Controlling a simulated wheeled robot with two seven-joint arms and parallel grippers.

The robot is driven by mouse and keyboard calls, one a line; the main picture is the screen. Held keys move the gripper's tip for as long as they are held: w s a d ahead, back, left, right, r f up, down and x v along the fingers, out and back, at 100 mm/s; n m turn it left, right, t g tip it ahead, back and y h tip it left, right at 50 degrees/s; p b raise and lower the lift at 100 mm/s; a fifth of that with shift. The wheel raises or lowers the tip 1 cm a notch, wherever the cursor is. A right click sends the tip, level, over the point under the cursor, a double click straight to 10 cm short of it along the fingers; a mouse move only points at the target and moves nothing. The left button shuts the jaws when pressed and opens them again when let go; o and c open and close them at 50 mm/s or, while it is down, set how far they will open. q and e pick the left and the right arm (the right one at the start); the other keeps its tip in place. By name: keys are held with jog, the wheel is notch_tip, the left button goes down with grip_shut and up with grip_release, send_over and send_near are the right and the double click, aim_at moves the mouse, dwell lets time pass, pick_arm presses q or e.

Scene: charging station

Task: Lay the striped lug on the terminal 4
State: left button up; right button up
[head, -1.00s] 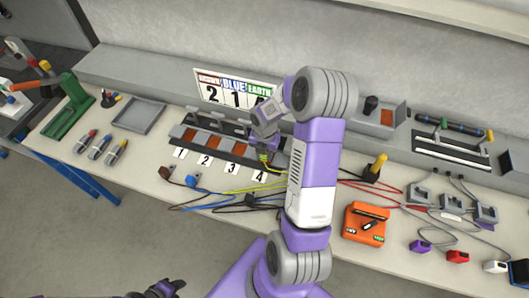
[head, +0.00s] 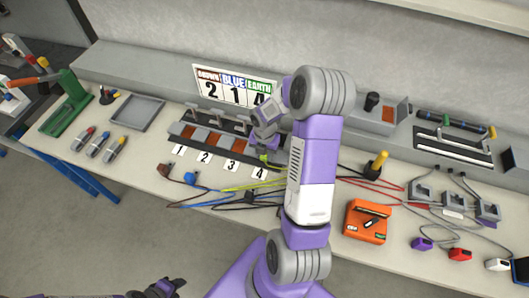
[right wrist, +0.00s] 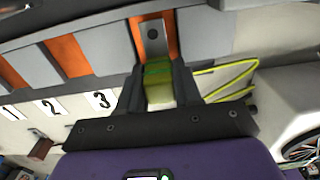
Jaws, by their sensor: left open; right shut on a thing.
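The striped lug (right wrist: 158,92) has a green-and-yellow sleeve and a flat grey tongue with a hole. My right gripper (right wrist: 158,88) is shut on its sleeve. The tongue lies over the orange pad of terminal 4 (right wrist: 171,36), with orange showing at both sides. I cannot tell whether it touches the pad. In the head view my right gripper (head: 268,152) is at the right end of the terminal row, above label 4 (head: 260,173), and my arm partly hides that end. My left gripper (head: 178,285) is open and empty at the bottom edge, away from the bench.
A sign (head: 234,86) reading brown 2, blue 1, earth 4 stands behind the row. Blue lug (head: 191,178) and brown lug (head: 163,170) lie on the bench in front, with loose cables. An orange meter (head: 366,222) is right of my arm. A grey tray (head: 138,112) is empty.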

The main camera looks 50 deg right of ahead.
jog(key=shift+f, duration=0.25)
jog(key=o, duration=1.1)
notch_tip(320, 180, up, 8)
jog(key=shift+f+p, duration=0.2)
jog(key=shift+p, duration=0.75)
